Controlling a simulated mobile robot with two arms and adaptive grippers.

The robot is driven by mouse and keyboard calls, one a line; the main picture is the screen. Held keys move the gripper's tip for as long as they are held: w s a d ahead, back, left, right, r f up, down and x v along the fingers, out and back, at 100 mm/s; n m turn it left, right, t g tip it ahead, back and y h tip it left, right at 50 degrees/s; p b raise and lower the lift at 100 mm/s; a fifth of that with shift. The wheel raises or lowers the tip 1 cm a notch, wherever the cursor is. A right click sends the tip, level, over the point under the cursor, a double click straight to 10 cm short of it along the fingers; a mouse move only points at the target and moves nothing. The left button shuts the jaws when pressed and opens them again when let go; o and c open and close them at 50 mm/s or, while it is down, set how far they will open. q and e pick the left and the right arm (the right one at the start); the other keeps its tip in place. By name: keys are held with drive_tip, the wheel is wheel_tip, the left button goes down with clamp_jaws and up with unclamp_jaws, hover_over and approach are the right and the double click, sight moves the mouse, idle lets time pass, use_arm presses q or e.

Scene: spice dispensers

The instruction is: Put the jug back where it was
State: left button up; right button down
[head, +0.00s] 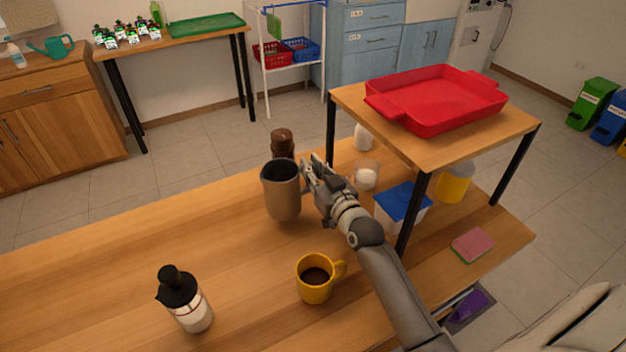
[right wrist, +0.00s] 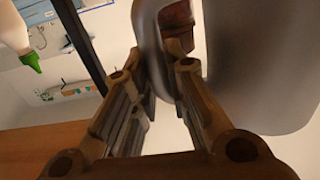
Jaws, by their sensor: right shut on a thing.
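A grey-brown jug (head: 282,196) with a dark inside is upright over the middle of the wooden table in the head view. My right gripper (head: 312,180) is at the jug's right side and is shut on it, seemingly at the handle. In the right wrist view the jug (right wrist: 240,60) fills the upper right, and the right gripper's fingers (right wrist: 160,90) close around its handle part. I cannot tell whether the jug's base touches the table. My left gripper is not in view.
A yellow mug (head: 314,283) of dark liquid and a black-topped bottle (head: 185,302) stand in front. A brown bottle (head: 282,143) is behind the jug. A small glass (head: 367,176), a blue-lidded box (head: 402,208) and a raised shelf (head: 520,126) with a red tray (head: 440,100) are right. The table's left is clear.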

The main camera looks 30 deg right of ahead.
drive_tip(key=shift+w+d+f, duration=0.25)
drive_tip(key=shift+w, duration=0.05)
drive_tip(key=shift+w+f, duration=0.1)
drive_tip(key=shift+f, duration=1.55)
drive_tip(key=shift+f, duration=0.2)
drive_tip(key=c, duration=1.4)
unclamp_jaws()
drive_tip(key=shift+c, duration=0.2)
drive_tip(key=s, duration=0.7)
drive_tip(key=shift+s+d+b, duration=0.15)
drive_tip(key=shift+s+b, duration=0.15)
drive_tip(key=shift+s, duration=0.05)
drive_tip(key=shift+r, duration=0.1)
